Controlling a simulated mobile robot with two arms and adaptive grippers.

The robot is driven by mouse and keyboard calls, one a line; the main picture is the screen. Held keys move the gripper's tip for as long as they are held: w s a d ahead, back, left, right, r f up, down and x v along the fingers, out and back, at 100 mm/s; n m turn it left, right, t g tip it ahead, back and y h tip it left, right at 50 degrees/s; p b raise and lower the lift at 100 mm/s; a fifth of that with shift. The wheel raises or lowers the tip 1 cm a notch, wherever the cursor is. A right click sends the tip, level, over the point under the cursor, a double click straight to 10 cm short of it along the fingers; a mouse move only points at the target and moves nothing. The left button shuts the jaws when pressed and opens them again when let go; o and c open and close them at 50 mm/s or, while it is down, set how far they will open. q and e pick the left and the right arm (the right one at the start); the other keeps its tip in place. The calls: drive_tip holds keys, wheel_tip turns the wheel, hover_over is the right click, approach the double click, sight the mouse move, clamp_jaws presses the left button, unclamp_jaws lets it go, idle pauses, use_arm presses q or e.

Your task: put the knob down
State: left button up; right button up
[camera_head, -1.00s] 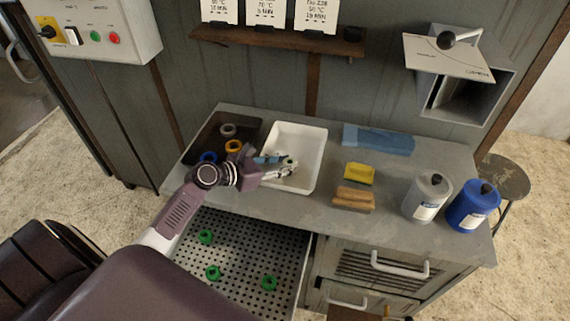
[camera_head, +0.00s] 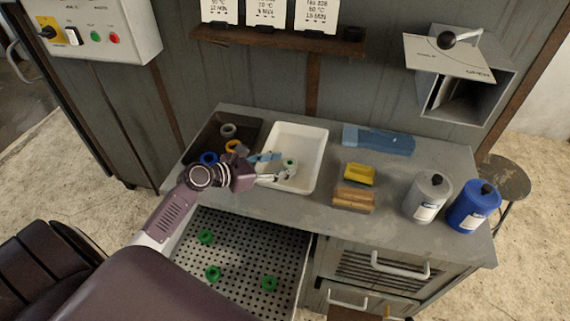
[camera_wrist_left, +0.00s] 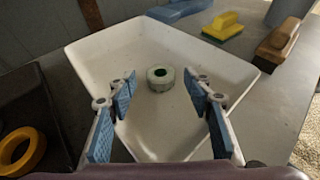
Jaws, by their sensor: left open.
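In the head view the knob (camera_head: 289,163) shows small inside the tray (camera_head: 312,150). My left gripper (camera_wrist_left: 165,95) is open, with its two blue-padded fingers apart on either side of the line to the knob. The fingers appear clear of it. In the head view my left gripper (camera_head: 277,167) reaches over the tray's left side. My right gripper is not in view.
A dark tray (camera_head: 213,135) with grey, orange and blue rings is left of the white tray. A blue object (camera_head: 380,140), yellow brush (camera_head: 359,173), wooden-backed brush (camera_head: 353,199) and two bottles (camera_head: 428,198) stand right. Green rings (camera_head: 213,273) lie in the perforated drawer (camera_head: 240,250).

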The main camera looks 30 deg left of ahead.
use_arm(q)
drive_tip(key=b+v, duration=0.1)
drive_tip(key=v, duration=0.9)
drive_tip(key=shift+s, duration=0.15)
